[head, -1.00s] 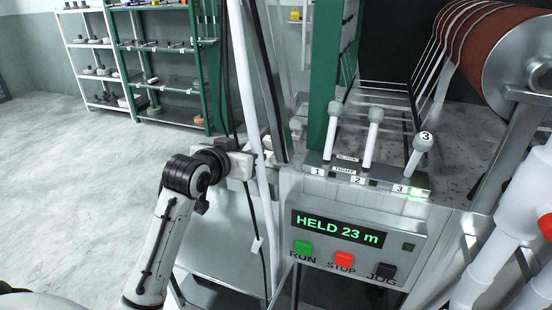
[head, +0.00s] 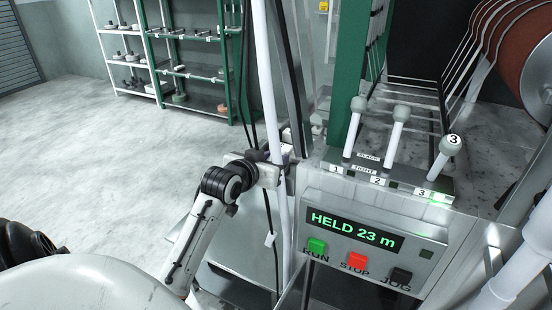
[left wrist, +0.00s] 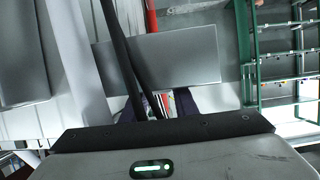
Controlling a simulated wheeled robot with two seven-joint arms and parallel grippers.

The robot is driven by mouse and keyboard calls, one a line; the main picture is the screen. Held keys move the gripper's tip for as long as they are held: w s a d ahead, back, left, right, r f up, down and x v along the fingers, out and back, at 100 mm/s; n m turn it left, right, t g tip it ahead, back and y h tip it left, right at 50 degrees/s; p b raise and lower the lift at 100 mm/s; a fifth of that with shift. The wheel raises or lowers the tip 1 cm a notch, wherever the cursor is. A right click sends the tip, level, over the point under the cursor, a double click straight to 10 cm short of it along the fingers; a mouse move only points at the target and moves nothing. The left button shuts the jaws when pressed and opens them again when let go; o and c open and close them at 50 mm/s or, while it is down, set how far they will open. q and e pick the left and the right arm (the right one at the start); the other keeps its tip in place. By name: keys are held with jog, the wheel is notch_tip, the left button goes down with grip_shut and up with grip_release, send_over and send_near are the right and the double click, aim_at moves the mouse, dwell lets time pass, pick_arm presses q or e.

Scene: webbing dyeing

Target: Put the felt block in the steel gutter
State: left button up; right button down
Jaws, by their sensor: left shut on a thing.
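My left gripper (head: 281,162) is beside the machine's left edge, partly hidden by a white upright pole (head: 270,95) and black cables. Its jaws also show in the left wrist view (left wrist: 164,104), with two dark fingers below a grey plate. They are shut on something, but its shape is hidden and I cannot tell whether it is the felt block. Small red and white patches show between the fingers, and I cannot tell what they are. I cannot make out the felt block or the steel gutter for certain in either view. My right gripper is not in view.
A control box (head: 370,240) reads HELD 23 m, with green, red and black buttons. Three levers (head: 395,137) stand above it. A brown roller (head: 522,60) is at upper right. Shelves (head: 198,70) stand at the back. Open floor (head: 110,160) lies left.

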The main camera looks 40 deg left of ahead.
pick_arm(q)
jog(key=shift+f, duration=0.1)
jog(key=o, duration=1.1)
jog(key=v, duration=1.2)
jog(key=shift+b, duration=0.3)
